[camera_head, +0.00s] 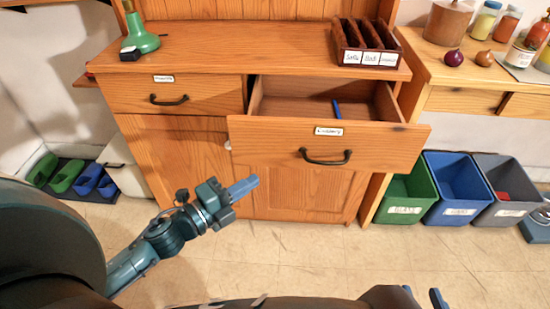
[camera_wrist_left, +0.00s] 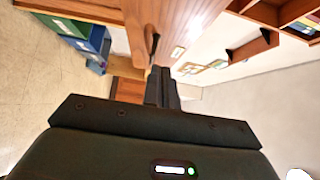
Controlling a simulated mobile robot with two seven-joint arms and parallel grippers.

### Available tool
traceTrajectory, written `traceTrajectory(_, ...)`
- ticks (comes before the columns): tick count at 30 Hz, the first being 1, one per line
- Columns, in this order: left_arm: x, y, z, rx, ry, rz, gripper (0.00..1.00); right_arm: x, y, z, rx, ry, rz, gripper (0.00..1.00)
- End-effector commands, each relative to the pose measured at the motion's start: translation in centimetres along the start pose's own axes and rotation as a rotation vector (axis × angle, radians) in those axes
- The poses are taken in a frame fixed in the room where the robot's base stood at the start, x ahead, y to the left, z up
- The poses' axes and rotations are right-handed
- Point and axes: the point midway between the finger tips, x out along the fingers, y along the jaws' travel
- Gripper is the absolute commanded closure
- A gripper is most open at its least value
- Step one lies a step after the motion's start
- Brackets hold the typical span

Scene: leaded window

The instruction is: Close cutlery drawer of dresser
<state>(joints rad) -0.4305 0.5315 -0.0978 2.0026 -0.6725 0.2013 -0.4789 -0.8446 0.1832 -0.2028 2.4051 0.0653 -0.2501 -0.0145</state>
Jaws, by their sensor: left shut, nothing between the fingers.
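The dresser (camera_head: 190,58) has an upper right drawer (camera_head: 270,135) that is pulled out, with a white label and a dark handle (camera_head: 325,158) on its front. A blue item (camera_head: 336,110) lies inside it. My left gripper (camera_head: 243,188) is shut and empty, in front of the dresser and below the drawer's left end in the head view. The shut fingers also show in the left wrist view (camera_wrist_left: 161,88), near a wooden front with a dark handle (camera_wrist_left: 150,45). Part of my right gripper (camera_head: 438,298) shows at the bottom edge; its jaws are mostly cut off.
The left drawer (camera_head: 205,95) is shut. Green (camera_head: 407,192), blue (camera_head: 457,188) and grey (camera_head: 508,190) bins stand at right. The floor in front is clear.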

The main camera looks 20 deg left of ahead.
Motion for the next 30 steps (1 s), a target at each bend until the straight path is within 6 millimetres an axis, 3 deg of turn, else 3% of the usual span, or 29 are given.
traceTrajectory(12, 8.1, -0.2, 0.1, -0.002, -0.001, -0.002, 1.0, -0.2, 0.1, -0.3, 0.006, 0.002, 0.003, 0.64)
traceTrajectory(18, 9.8, 0.1, 2.3, -0.002, -0.003, 0.001, 1.0, -0.1, 0.1, 0.0, 0.003, 0.0, 0.003, 0.64)
traceTrajectory(30, 10.4, 0.1, 2.9, -0.005, -0.002, 0.001, 1.0, 0.0, 0.0, 0.0, 0.0, -0.001, 0.001, 0.64)
